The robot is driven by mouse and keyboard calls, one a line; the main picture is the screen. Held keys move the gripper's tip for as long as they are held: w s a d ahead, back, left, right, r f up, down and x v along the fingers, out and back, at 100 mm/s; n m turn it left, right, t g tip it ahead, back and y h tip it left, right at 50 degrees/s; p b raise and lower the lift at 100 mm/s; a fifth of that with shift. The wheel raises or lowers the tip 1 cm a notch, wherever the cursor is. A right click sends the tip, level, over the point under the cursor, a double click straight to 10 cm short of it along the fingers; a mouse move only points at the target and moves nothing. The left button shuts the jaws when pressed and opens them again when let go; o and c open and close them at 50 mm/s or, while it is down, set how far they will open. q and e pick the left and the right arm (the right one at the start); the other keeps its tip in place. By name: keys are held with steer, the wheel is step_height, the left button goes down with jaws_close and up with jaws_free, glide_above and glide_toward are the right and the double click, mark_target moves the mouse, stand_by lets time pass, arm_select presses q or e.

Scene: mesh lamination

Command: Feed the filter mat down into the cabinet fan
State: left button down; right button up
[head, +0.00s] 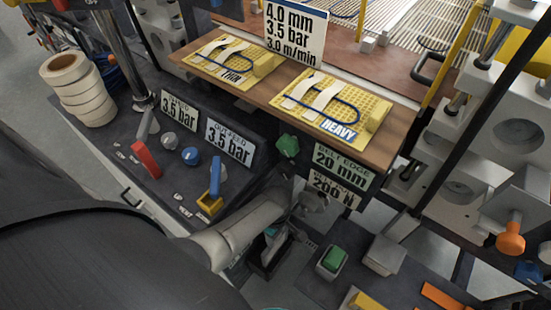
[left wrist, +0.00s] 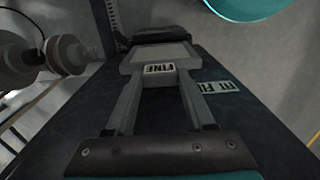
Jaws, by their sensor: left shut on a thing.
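In the left wrist view my left gripper (left wrist: 160,82) is shut on a flat grey piece with a pale panel and a FINE label, which I take for the filter mat (left wrist: 160,53). A dark surface with a label that seems to read FIT FI (left wrist: 222,87) lies beneath it, perhaps the fan cabinet. Whether the mat touches it, I cannot tell. In the head view my left gripper (head: 268,250) is small and low in the middle, partly hidden by my pale arm; the mat is not clear there. My right gripper is not in view.
In the head view a green button (head: 333,258) and a grey block (head: 385,254) stand right of the gripper. A wooden shelf (head: 385,153) with yellow boards lies beyond. A panel with red lever (head: 146,160) and white rolls (head: 77,88) are at left. A teal rounded thing (left wrist: 245,6) tops the wrist view.

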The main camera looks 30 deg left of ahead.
mark_target(276, 244)
arm_select(q)
steer(key=shift+f+b, duration=3.7)
steer(key=shift+f, duration=0.75)
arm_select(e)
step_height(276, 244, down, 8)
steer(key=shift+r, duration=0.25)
arm_select(q)
steer(key=shift+f, duration=0.2)
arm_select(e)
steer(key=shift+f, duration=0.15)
arm_select(q)
steer(key=shift+f, duration=0.1)
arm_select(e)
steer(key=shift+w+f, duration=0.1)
arm_select(q)
steer(key=shift+f+b, duration=0.5)
steer(key=shift+b, duration=0.15)
steer(key=shift+f+b, duration=0.5)
steer(key=shift+f, duration=0.05)
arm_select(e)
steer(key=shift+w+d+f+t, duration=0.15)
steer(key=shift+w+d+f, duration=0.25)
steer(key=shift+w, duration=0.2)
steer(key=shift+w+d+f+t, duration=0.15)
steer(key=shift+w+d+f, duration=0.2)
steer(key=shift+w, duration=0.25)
